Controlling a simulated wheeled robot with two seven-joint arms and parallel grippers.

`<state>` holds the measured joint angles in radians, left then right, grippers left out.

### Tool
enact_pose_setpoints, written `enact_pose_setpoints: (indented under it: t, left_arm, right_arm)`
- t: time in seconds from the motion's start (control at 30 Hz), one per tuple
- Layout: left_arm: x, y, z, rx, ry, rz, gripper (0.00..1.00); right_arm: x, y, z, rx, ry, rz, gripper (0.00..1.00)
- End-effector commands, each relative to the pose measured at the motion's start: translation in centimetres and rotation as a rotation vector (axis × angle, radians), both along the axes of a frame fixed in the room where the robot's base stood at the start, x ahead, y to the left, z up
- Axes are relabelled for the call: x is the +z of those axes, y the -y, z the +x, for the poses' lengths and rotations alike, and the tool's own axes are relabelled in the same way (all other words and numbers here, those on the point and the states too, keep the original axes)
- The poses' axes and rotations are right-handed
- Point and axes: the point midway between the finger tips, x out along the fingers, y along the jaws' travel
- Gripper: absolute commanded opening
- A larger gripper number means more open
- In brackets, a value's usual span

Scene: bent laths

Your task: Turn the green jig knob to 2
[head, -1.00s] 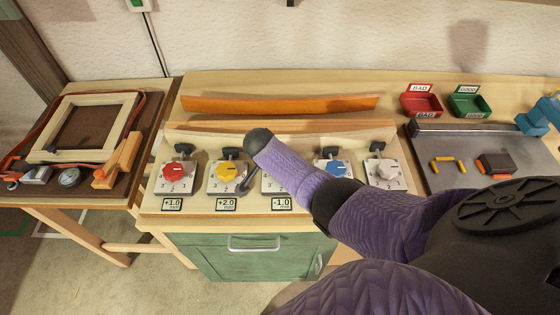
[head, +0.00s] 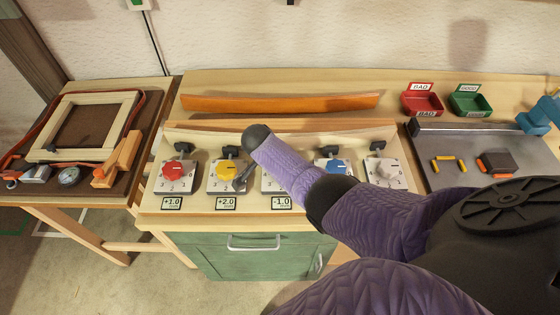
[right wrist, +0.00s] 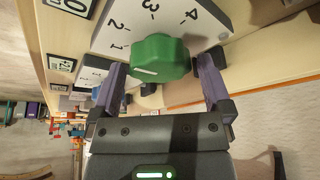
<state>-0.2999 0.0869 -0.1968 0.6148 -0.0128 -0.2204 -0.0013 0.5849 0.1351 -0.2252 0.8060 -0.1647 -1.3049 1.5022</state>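The green jig knob (right wrist: 160,58) sits on a white dial plate (right wrist: 122,40) marked 1 to 4 in the right wrist view. A white line shows on its lower left face; I cannot tell which number it points to. My right gripper (right wrist: 163,68) is open, with one finger on each side of the knob. The left finger is close to it, and a small gap shows at the right finger. In the head view my right arm hides the green knob, and only a dark part of the gripper (head: 243,179) shows beside the yellow knob. My left gripper is out of view.
The red knob (head: 178,170), yellow knob (head: 226,169), blue knob (head: 335,167) and white knob (head: 388,169) stand in the same row. A bent lath (head: 280,103) lies behind them. Red (head: 408,105) and green (head: 482,110) bins stand at the back right.

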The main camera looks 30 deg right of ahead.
Motion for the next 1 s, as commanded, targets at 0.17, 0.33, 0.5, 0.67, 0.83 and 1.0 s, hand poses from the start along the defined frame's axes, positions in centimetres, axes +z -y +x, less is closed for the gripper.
enact_pose_setpoints:
  t: [0.17,0.33,0.5,0.67,0.83,1.0]
  left_arm:
    - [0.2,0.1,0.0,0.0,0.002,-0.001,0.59]
    - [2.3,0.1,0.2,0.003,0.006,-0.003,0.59]
    - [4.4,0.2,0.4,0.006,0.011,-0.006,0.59]
    - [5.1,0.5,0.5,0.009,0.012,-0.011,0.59]
    - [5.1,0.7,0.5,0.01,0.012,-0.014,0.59]
    - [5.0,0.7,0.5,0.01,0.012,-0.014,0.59]
  right_arm:
    - [0.2,-0.1,0.0,0.001,-0.001,0.001,1.0]
    - [3.1,-1.1,-0.2,0.002,0.001,0.002,1.0]
    - [6.9,-2.6,-0.6,0.001,0.004,0.002,1.0]
    - [8.9,-3.5,-0.8,-0.001,0.001,0.001,1.0]
    - [9.2,-3.7,-0.9,0.0,-0.001,0.0,1.0]
    - [9.1,-3.7,-0.9,0.0,-0.001,0.0,1.0]
